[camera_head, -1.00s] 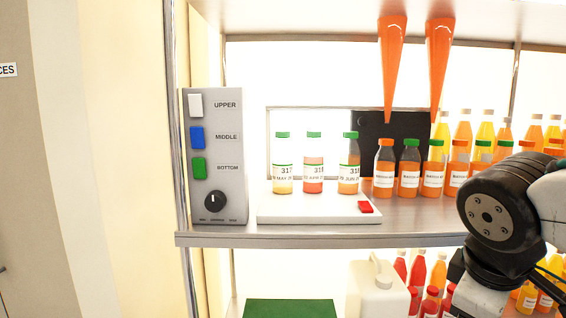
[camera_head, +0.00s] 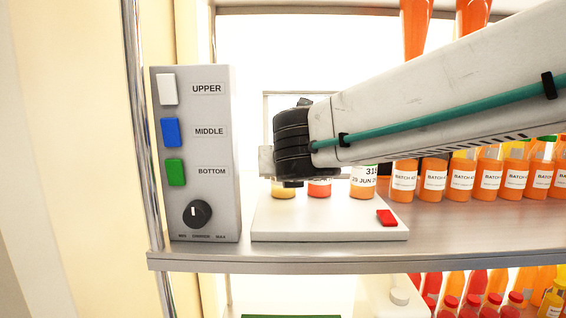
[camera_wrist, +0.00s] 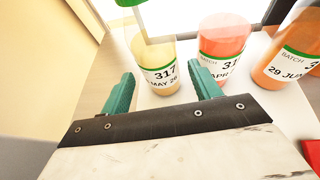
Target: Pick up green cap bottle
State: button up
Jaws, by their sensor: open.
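Three sample bottles stand in a row on a white platform (camera_head: 330,222). The left one, labelled 317 (camera_wrist: 160,62), is pale yellow with a green cap (camera_wrist: 152,12); in the head view only its bottom (camera_head: 283,191) shows below my arm. The middle bottle (camera_wrist: 222,45) is red-orange and the right one (camera_wrist: 290,55) orange; their caps are out of the wrist view. My gripper (camera_wrist: 164,78) is open and empty, its two green fingers either side of the front of bottle 317, the right finger close to the middle bottle. In the head view my arm hides the fingers and the bottle tops.
A control box (camera_head: 205,220) with a knob stands left of the platform. A red button (camera_head: 387,217) is at the platform's front right. Several orange bottles (camera_head: 487,182) crowd the shelf (camera_head: 480,240) to the right. The shelf's front strip is clear.

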jog(key=x, duration=0.5)
jog(key=shift+w, duration=0.2)
jog(key=shift+c, duration=0.3)
jog(key=c, duration=0.9)
jog(key=shift+o, duration=0.2)
